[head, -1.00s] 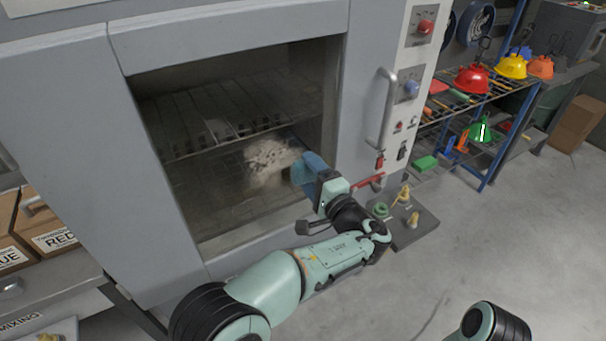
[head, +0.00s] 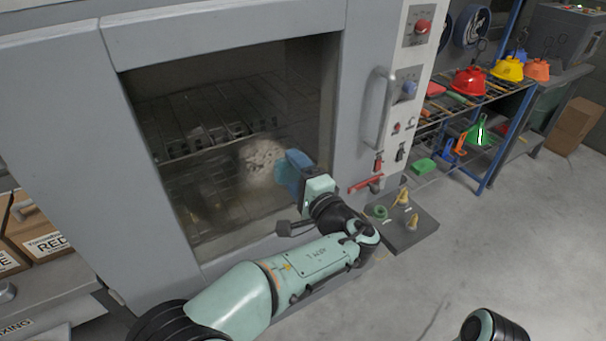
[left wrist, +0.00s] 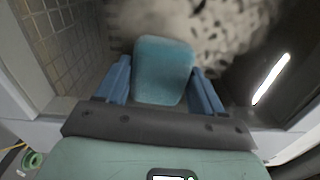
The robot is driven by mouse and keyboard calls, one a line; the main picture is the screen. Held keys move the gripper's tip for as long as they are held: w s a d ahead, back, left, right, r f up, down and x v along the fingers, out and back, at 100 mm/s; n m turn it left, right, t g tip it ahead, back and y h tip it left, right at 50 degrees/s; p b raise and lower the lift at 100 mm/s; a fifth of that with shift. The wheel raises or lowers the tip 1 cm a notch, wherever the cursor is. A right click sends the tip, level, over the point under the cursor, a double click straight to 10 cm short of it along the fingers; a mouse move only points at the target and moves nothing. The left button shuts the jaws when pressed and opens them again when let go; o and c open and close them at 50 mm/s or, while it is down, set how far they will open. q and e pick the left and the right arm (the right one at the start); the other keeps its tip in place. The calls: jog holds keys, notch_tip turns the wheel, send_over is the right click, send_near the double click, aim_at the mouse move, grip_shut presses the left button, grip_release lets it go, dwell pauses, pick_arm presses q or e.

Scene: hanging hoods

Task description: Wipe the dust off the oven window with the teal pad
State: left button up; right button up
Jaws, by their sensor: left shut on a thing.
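The oven window (head: 215,110) is a dark pane in a grey frame, with racks showing behind it. A pale dust patch (head: 260,160) lies on the pane near its lower middle, just left of my left gripper. My left gripper (head: 285,172) has blue fingers and is shut on the teal pad (left wrist: 163,70), which sits between both fingers in the left wrist view. The pad is at the glass at the right edge of the dust. In the left wrist view, speckled dust (left wrist: 185,18) spreads beyond the pad. My right gripper is not in view.
A vertical door handle (head: 378,105) and a control panel (head: 408,85) stand right of the window. A red lever (head: 366,183) is close to my left wrist. A dark floor plate (head: 405,222) holds small fittings. A shelf (head: 470,110) with coloured hoods stands further right.

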aim_at(280, 179)
pick_arm(q)
jog(key=shift+s+a+f+b, duration=0.1)
jog(key=shift+s+a+b, duration=0.45)
jog(key=shift+a+b, duration=0.35)
jog(key=shift+s+a+b, duration=0.4)
jog(key=shift+s+a, duration=0.05)
jog(key=shift+a, duration=0.2)
